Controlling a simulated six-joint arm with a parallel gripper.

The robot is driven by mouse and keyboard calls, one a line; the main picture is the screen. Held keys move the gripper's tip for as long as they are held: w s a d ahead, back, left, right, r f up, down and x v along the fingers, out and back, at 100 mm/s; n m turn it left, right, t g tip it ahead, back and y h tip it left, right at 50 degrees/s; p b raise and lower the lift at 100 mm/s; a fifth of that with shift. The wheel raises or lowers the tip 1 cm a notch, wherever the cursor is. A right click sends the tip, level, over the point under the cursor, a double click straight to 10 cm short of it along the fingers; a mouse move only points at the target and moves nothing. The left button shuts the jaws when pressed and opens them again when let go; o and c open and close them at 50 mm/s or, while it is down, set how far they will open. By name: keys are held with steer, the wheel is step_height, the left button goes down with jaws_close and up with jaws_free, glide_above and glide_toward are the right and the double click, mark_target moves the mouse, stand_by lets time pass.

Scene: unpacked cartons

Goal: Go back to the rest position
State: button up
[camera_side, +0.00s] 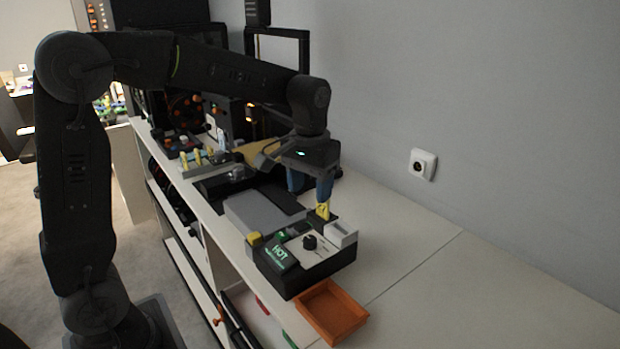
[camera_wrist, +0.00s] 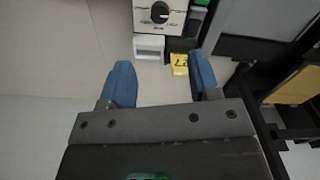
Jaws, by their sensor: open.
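My gripper (camera_side: 312,190) hangs over the bench beside a black device with a knob. In the wrist view its two blue fingers (camera_wrist: 160,82) are spread apart with nothing held between them. A small yellow block (camera_side: 323,210) with dark marks is just below the fingertips in the side view. In the wrist view this yellow block (camera_wrist: 180,64) lies beyond the gap, close to the right finger. The side view does not clearly show whether a finger touches it.
The black device (camera_side: 320,281) with a "HOT" display stands in front of my gripper, with a white block (camera_side: 341,234) at its corner. An orange tray (camera_side: 331,309) sits at the front. The bench on the right is clear. A wall socket (camera_side: 422,164) is behind.

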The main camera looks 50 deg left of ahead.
steer(key=shift+r, duration=0.85)
steer(key=s+d+m+t, duration=0.2)
steer(key=s+t, duration=0.3)
steer(key=s, duration=1.3)
steer(key=shift+s+d+m+t, duration=0.25)
steer(key=shift+d+m+t, duration=0.05)
steer(key=shift+m, duration=0.3)
steer(key=shift+f, duration=0.1)
steer(key=shift+c, duration=0.2)
